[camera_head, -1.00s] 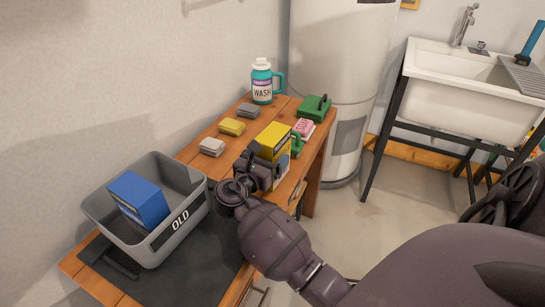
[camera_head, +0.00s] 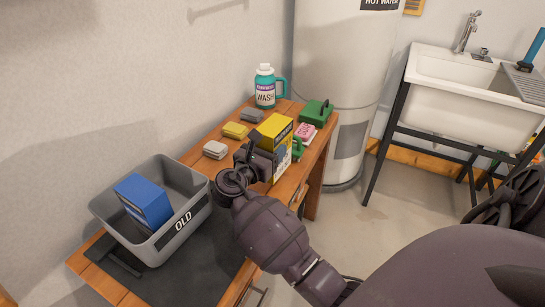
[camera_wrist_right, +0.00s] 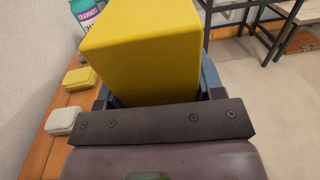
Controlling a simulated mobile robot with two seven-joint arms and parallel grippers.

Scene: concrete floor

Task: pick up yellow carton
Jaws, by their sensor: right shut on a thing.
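My right gripper (camera_head: 262,160) is shut on the carton, coming from the front. In the right wrist view the carton (camera_wrist_right: 145,50) fills the top middle between the two fingers (camera_wrist_right: 160,92). I cannot tell whether its base touches the table. My left gripper is not in view.
A grey bin (camera_head: 158,247) marked OLD holds a blue box (camera_head: 143,201) at the table's near end. Sponges (camera_head: 235,130), a wash bottle (camera_head: 265,88), a green object (camera_head: 315,111) and a pink pack (camera_head: 305,132) surround the carton. A sink (camera_head: 470,97) stands right.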

